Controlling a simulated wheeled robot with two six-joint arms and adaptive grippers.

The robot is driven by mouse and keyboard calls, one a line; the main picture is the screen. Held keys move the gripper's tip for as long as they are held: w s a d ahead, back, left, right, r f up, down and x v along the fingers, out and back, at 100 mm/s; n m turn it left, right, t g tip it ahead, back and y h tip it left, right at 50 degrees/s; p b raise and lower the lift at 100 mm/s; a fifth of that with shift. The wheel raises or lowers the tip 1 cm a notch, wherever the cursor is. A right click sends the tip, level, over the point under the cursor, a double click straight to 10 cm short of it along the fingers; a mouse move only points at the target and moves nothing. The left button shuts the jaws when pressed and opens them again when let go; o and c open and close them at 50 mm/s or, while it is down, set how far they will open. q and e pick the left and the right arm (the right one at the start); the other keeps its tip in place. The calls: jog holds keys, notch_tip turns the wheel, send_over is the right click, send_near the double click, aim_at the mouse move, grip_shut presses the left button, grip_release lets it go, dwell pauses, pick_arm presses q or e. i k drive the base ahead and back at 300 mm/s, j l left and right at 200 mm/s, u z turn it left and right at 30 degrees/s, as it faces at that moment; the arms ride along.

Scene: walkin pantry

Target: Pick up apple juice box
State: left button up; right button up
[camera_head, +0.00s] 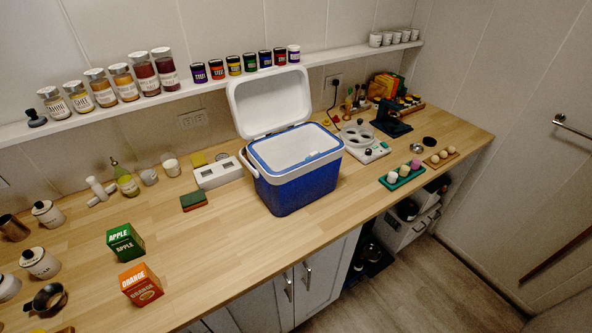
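A green apple juice box (125,243) with white "APPLE" lettering stands upright on the wooden counter, left of centre in the head view. An orange juice box (141,285) stands just in front of it and slightly to the right, apart from it. Neither of my grippers shows in the head view, so their state cannot be seen.
An open blue cooler (291,197) stands on the counter (215,251) right of the boxes. White canisters (40,262) stand to the left. A green-topped sponge (194,202) lies behind right. Jars line the shelf (217,84).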

aim_at(123, 239)
jog(key=u, duration=1.45)
jog(key=j+u, duration=0.3)
jog(key=k+j+u, duration=0.1)
jog(key=u, duration=0.2)
jog(key=j, duration=0.1)
